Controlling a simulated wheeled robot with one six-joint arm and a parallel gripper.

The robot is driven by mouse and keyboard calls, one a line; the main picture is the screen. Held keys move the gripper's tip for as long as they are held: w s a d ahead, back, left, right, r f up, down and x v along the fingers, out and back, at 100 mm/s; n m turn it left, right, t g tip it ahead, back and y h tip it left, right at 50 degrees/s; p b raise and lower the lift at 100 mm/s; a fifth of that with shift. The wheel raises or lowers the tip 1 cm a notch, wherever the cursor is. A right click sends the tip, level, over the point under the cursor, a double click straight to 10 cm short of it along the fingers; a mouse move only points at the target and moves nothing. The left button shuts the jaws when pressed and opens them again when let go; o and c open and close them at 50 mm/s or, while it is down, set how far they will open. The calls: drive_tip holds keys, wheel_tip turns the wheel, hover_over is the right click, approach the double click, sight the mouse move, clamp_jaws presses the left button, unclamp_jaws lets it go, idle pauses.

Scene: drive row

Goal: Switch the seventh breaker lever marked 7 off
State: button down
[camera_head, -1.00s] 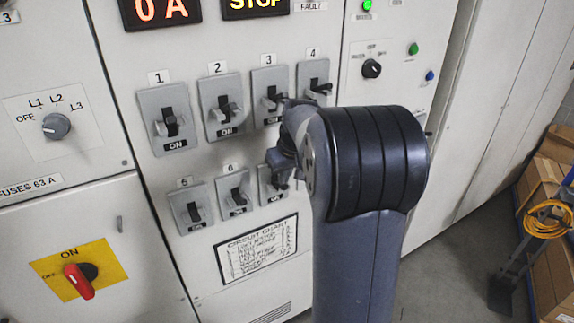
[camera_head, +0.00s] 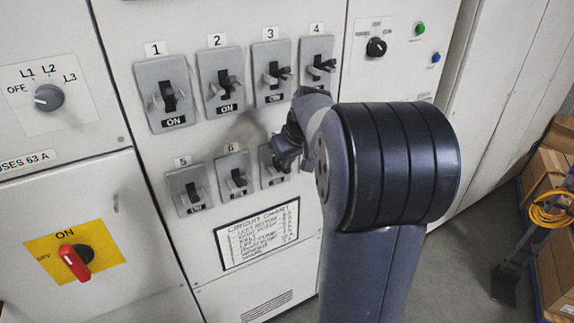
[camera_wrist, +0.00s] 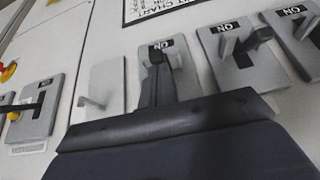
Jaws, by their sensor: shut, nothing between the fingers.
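The seventh breaker (camera_head: 272,178) is at the right of the lower row in the head view, a grey plate partly covered by my wrist. Its number is hidden. In the wrist view, where the panel appears upside down, the breaker plate (camera_wrist: 187,80) has an ON label at its top. My gripper (camera_head: 283,162) is at this breaker. In the wrist view my gripper (camera_wrist: 152,72) is a narrow dark shape over the plate's middle, shut and empty. It hides much of the lever, so I cannot tell its position or whether they touch.
Breaker 6 (camera_head: 234,189) and breaker 5 (camera_head: 180,203) stand to the left. Breakers 1 to 4 (camera_head: 316,78) form the row above. The circuit chart (camera_head: 258,236) is below. A red rotary switch (camera_head: 75,262) is lower left. Boxes (camera_head: 551,252) stand at the far right.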

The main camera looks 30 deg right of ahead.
sight(288, 173)
drive_tip(key=f+t+b, duration=0.1)
drive_tip(key=b, duration=0.2)
drive_tip(key=s+f+t+b, duration=0.1)
drive_tip(key=b, duration=0.3)
drive_tip(key=t+b, duration=0.1)
drive_tip(key=b, duration=0.3)
drive_tip(key=shift+s+f+t, duration=0.3)
drive_tip(key=shift+f, duration=0.1)
drive_tip(key=shift+r, duration=0.1)
drive_tip(key=shift+r+p, duration=0.3)
drive_tip(key=shift+r, duration=0.4)
